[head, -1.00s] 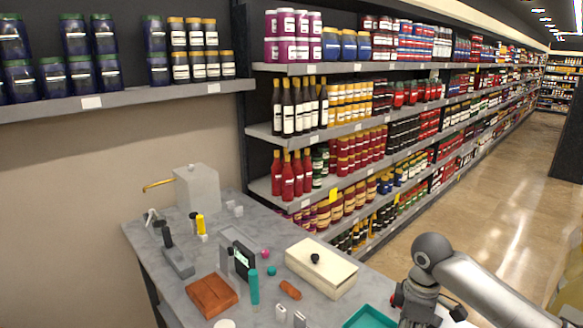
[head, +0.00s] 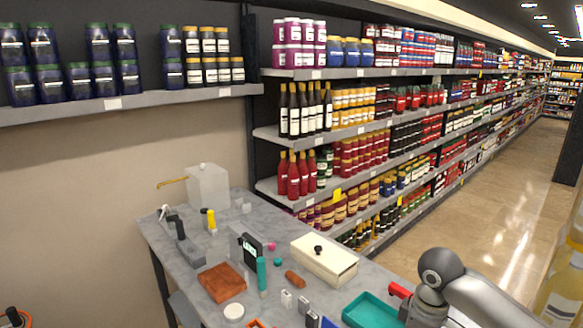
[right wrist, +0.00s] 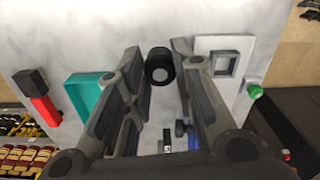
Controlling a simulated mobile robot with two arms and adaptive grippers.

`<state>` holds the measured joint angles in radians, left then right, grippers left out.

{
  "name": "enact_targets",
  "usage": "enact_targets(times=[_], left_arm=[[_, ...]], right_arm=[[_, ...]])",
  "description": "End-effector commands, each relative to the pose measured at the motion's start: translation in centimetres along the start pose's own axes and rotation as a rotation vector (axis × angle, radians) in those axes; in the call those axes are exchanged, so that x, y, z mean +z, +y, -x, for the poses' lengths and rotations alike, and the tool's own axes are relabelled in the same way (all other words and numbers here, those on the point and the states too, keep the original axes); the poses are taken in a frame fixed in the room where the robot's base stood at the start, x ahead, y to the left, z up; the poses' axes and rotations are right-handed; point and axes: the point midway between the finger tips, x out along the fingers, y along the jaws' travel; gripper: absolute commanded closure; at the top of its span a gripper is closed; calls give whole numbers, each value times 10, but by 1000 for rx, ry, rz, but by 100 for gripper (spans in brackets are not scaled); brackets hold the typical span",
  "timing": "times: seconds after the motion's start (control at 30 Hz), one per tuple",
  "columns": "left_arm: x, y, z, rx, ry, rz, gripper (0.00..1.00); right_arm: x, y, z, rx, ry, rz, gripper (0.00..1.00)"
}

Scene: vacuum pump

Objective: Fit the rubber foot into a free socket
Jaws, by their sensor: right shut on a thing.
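The rubber foot (right wrist: 160,68) is a short black cylinder with a pale round end, seen in the right wrist view. My right gripper (right wrist: 161,60) is shut on it, with a finger on each side. A pale plate with a raised square frame (right wrist: 224,63) lies just right of the fingers; I cannot tell whether it is a socket for the foot. In the head view my right arm comes in at the lower right, beside the teal tray (head: 368,311), and its fingertips are not visible.
The grey table (head: 190,287) carries a cream lidded box (head: 323,259), a brown block (head: 222,282), a teal cylinder (head: 262,274) and a pale container with a brass spout (head: 208,187). A red-handled item (right wrist: 42,103) lies beside the tray. Stocked shelves stand behind.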

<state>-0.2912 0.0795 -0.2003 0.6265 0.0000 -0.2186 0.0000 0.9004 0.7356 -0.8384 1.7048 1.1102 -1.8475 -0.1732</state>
Motion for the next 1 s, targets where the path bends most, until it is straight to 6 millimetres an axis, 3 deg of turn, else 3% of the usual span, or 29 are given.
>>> enact_targets(times=[0.33,0.9,1.0], left_arm=[[17,2,0,3,-26,0,60],[10,2,0,2,-15,0,60],[9,1,0,2,-13,0,60]], right_arm=[[14,-53,16,1,1,-315,96],[38,-142,43,3,2,-874,96],[38,-142,45,10,4,-895,96]])
